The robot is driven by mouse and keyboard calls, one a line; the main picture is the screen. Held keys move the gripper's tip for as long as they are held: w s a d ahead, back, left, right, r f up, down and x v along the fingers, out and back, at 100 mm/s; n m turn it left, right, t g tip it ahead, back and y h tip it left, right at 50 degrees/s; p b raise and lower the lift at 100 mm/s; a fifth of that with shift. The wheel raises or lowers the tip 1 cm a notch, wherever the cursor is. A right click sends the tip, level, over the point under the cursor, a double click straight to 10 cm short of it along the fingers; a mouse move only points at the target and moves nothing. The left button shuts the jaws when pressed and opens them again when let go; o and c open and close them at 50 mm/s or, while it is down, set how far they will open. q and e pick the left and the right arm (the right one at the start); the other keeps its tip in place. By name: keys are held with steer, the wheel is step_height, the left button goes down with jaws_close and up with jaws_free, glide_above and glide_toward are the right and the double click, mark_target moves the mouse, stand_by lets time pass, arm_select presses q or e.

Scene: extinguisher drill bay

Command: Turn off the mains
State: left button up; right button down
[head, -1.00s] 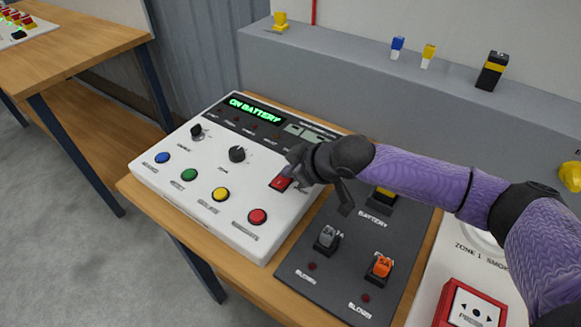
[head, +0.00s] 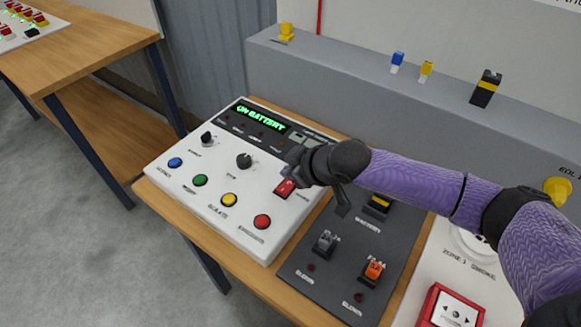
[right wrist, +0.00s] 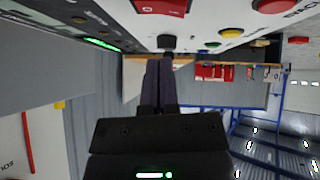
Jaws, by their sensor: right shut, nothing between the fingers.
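The white control panel (head: 185,205) lies on the wooden bench, and its green display (head: 261,117) reads "ON BATTERY". A red rocker switch (head: 285,188) sits at the panel's right side; its label is too small to read for sure. My right gripper (head: 293,158) is shut and empty, just above and behind the switch, and seems apart from it. In the right wrist view the red switch (right wrist: 160,5) is at the top edge, beyond the closed fingers (right wrist: 160,75). A black knob (right wrist: 167,42) shows by the fingertips. My left gripper is not in view.
Blue, green, yellow and red buttons (head: 262,222) line the panel's front. A dark plate (head: 335,255) with grey, orange and black-yellow fuse-like blocks lies to the right, partly under my arm. A red call point (head: 450,308) is farther right. A grey ledge (head: 360,80) runs behind.

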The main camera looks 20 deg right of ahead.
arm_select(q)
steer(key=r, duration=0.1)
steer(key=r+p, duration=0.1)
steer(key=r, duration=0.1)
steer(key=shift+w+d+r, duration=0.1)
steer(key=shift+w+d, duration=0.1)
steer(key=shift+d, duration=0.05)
arm_select(e)
steer(key=w+d+v, duration=0.1)
steer(key=v, duration=0.9)
steer(key=shift+d+r, duration=0.2)
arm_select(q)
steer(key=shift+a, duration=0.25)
